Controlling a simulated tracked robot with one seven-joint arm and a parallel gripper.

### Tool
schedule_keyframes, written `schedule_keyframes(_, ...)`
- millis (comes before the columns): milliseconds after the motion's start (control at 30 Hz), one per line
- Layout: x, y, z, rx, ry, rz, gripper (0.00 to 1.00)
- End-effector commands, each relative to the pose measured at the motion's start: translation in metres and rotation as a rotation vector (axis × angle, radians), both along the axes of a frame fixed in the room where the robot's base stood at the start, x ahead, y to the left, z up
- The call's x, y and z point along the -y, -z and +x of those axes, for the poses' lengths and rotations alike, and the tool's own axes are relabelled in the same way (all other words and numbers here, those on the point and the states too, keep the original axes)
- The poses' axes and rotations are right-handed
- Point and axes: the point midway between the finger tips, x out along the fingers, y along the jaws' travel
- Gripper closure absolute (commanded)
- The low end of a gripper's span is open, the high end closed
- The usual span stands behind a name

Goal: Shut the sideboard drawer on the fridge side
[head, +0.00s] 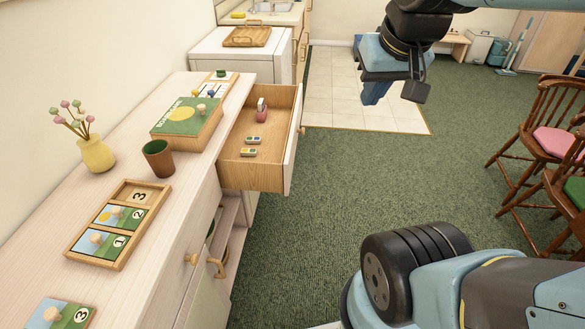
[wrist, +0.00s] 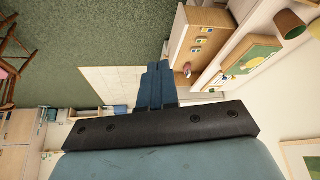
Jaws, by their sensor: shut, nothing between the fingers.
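The sideboard (head: 170,235) runs along the left wall with a pale wooden top. Its drawer (head: 235,172) at the far end, beside the white fridge (head: 217,50), stands pulled out over the floor. The drawer's front panel (head: 293,145) faces right. Inside it lie a small pink object (head: 261,114) and two small patterned blocks (head: 250,146). My gripper (head: 373,98) is shut and empty, in the air to the right of the drawer and apart from it. In the wrist view, the shut fingers (wrist: 154,88) show left of the open drawer (wrist: 198,42).
On the sideboard top are a yellow vase (head: 97,154), a brown cup (head: 158,160), a green box (head: 187,115) and number puzzle trays (head: 80,250). Wooden chairs (head: 530,140) stand at the right. The green carpet (head: 340,190) in the middle is clear.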

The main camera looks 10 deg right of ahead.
Motion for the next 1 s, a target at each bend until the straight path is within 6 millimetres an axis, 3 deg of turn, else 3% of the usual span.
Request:
schedule_keyframes(567, -0.003, 0.071, 0.078, -0.420, 0.203, 0.279, 1.00)
schedule_keyframes(1000, 0.003, 0.143, 0.135, -0.717, 0.391, 0.561, 1.00)
